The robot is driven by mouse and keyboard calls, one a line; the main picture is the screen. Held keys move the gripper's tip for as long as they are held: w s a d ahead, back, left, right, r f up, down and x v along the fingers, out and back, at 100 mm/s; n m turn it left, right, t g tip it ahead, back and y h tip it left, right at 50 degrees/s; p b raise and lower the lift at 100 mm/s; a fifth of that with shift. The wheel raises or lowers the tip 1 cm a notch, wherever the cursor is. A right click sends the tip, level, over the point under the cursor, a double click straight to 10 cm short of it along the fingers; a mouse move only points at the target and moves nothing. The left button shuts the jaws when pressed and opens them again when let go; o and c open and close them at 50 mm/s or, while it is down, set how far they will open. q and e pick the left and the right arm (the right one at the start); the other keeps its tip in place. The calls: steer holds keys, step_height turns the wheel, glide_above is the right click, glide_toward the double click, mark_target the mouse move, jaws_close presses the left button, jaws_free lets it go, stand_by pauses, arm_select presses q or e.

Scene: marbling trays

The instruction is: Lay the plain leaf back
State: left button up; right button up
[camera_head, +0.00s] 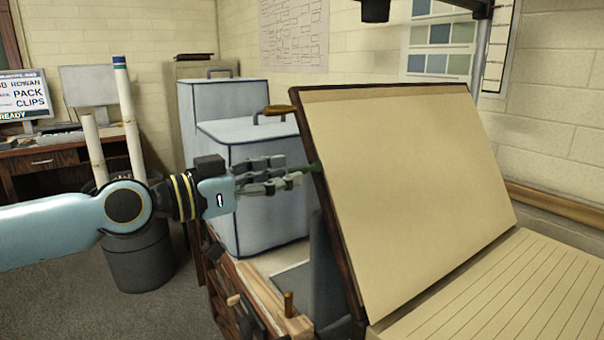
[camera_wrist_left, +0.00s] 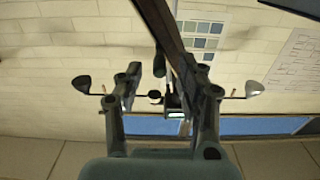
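The plain leaf (camera_head: 410,190) is a large tan panel in a dark wooden frame. It stands raised and tilted, its lower edge beside a flat lined leaf (camera_head: 530,295). A dark green grip (camera_head: 313,167) sticks out from its left edge. My left gripper (camera_head: 298,176) reaches that edge from the left, and its fingertips are close together around the grip. In the left wrist view the fingers (camera_wrist_left: 172,72) flank the green piece, and the leaf's dark edge (camera_wrist_left: 160,22) runs between them. The exact contact is small and partly hidden. My right gripper is out of view.
Pale blue-grey boxes (camera_head: 255,190) stand behind my left gripper. A wooden bench (camera_head: 255,285) with short pegs lies below it. A dark bin with tall rolls (camera_head: 133,130) stands at left. The brick wall is behind the leaf.

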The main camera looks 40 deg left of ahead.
mark_target(302, 170)
arm_select(q)
steer(key=shift+x, duration=2.15)
jaws_close()
